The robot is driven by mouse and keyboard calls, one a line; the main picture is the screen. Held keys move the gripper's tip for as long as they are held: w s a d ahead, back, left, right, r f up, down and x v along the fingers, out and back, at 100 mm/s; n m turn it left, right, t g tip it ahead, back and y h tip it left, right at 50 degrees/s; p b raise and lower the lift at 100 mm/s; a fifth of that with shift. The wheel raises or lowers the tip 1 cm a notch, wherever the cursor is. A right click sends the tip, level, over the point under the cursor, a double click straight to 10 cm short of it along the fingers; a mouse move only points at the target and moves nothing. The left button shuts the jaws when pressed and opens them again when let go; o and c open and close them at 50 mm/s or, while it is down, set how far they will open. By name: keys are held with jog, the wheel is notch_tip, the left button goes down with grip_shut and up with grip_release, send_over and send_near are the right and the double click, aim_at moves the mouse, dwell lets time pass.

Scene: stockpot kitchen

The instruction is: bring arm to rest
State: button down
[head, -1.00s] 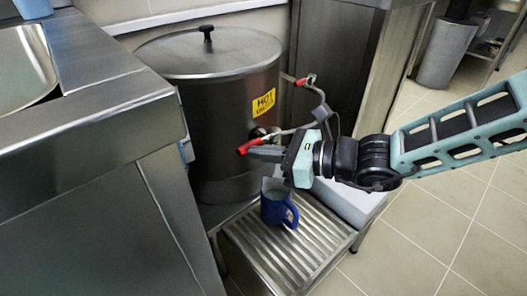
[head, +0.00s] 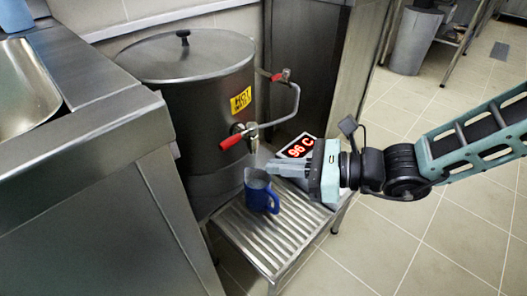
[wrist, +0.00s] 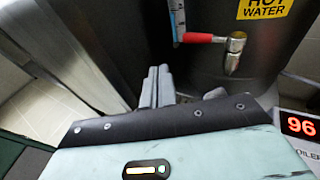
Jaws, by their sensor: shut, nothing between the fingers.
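My gripper (head: 270,168) is shut and empty, level in front of the boiler and just right of the blue mug's rim. In the wrist view its two fingers (wrist: 156,86) lie together, below the red tap handle. The blue mug (head: 259,197) stands upright on the slatted stand under the tap; the view is too coarse to tell its contents. The large steel boiler (head: 200,95) carries a yellow hot water label. Its lower tap has a red handle (head: 233,142), apart from my gripper; the handle also shows in the wrist view (wrist: 200,38).
A display (head: 298,147) reading 96 C is behind my gripper. The slatted metal stand (head: 262,240) is below. A steel counter with a sink (head: 85,95) is at left. The tiled floor (head: 400,250) at right is clear, with a grey bin (head: 412,40) farther back.

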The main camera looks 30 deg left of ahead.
jog(key=s+d+r+n+g+h, duration=0.2)
jog(key=s+d+n+h, duration=0.6)
jog(key=s+d+n, duration=0.45)
jog(key=w+d+r+n+t+h, duration=0.25)
jog(key=d+n+t+h, duration=0.6)
jog(key=d, duration=0.95)
notch_tip(320, 180, up, 32)
jog(key=n+g+y+p, duration=0.1)
jog(key=g+y+p, duration=0.1)
jog(key=p, duration=3)
jog(key=shift+s+r+n, duration=0.15)
jog(key=shift+r+n, duration=0.05)
jog(key=shift+n, duration=0.1)
jog(key=shift+a+g, duration=0.15)
jog(key=shift+g, duration=0.1)
